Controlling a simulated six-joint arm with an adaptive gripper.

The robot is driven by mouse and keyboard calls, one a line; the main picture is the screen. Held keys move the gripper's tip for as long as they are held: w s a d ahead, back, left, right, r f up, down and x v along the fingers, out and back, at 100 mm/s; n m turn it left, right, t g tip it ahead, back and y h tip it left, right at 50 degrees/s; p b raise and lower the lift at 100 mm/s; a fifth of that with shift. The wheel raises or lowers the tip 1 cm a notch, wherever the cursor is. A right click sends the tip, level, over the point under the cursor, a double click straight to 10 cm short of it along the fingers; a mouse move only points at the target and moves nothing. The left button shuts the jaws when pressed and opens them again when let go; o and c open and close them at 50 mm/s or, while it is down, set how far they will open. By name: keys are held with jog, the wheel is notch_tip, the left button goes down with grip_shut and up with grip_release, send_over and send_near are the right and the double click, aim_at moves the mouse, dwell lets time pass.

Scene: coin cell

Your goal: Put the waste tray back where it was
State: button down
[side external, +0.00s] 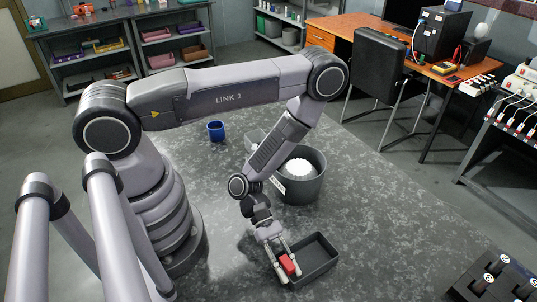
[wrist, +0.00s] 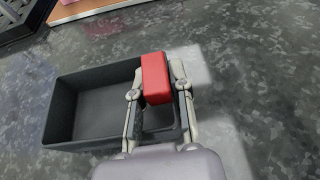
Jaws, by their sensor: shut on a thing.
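The waste tray (side external: 318,256) is a dark grey, open, rectangular box on the speckled grey table near its front. In the wrist view the tray (wrist: 92,82) lies mostly left of my gripper and looks empty. A red block (side external: 289,263) is at the tray's near left edge; it also shows in the wrist view (wrist: 155,78). My gripper (side external: 284,263) is low at that edge, its fingers on either side of the red block and shut on it. In the wrist view my gripper (wrist: 157,85) overlaps the tray's right end. I cannot tell whether the block is fixed to the tray.
A large grey bin (side external: 305,189) with a white ribbed round thing (side external: 299,169) stands behind my gripper. A blue cup (side external: 216,131) and a pale container (side external: 256,139) stand farther back. A black rack (side external: 490,284) is at bottom right. The table right of the tray is clear.

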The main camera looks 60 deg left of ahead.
jog(key=shift+f, duration=0.1)
jog(key=c, duration=1)
grip_release()
